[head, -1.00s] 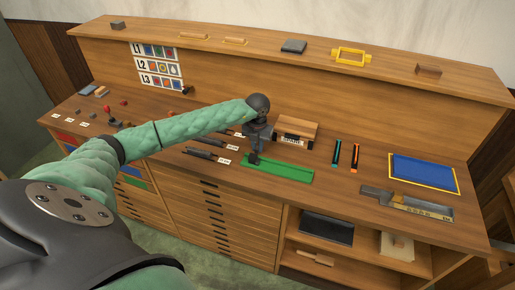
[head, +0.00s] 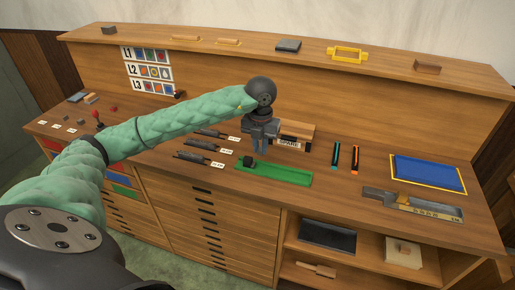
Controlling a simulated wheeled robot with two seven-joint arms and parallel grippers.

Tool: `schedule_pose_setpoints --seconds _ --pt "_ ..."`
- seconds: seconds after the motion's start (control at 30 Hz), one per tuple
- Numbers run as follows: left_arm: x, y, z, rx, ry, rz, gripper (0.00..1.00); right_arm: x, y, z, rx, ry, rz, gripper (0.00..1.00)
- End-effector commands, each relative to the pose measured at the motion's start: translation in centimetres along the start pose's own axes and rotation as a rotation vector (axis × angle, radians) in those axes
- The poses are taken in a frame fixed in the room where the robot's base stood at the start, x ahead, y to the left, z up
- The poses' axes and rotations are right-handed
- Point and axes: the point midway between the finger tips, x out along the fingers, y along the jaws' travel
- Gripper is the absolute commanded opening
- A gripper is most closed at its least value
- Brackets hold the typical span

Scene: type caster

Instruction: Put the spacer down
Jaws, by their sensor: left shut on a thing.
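My left gripper (head: 260,150) points down just behind the left part of a green tray (head: 285,176). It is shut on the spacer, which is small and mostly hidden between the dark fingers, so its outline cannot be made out. A small dark block (head: 248,161) shows at the tray's left end, just left of and below the fingertips; I cannot tell whether it touches them. My right gripper is out of view.
A wooden box labelled SPARE (head: 291,145) stands close behind the gripper. Several dark tools (head: 193,157) with white labels lie left. The green tray's right part is clear.

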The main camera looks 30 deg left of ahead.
Motion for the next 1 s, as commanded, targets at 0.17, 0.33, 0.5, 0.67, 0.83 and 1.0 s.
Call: schedule_pose_setpoints --seconds 0.17,0.33,0.5,0.67,0.83,1.0 --pt "-0.48 -0.50 -0.78 0.000 0.000 0.000 0.00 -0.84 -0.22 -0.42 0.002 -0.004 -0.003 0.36" --pt "-0.64 -0.59 -0.95 0.004 0.000 0.001 0.00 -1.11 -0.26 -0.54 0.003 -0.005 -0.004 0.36" --pt "-0.65 -0.59 -0.94 0.085 0.000 0.001 0.00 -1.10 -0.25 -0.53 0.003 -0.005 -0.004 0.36" --pt "-0.64 -0.59 -0.93 0.275 0.000 0.000 0.00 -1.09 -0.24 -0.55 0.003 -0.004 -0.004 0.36" --pt "-0.63 -0.61 -0.93 0.517 0.000 0.000 0.00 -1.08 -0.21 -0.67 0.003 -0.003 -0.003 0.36" --pt "-0.64 -0.65 -0.97 0.757 0.000 0.000 0.00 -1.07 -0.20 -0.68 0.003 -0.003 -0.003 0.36"
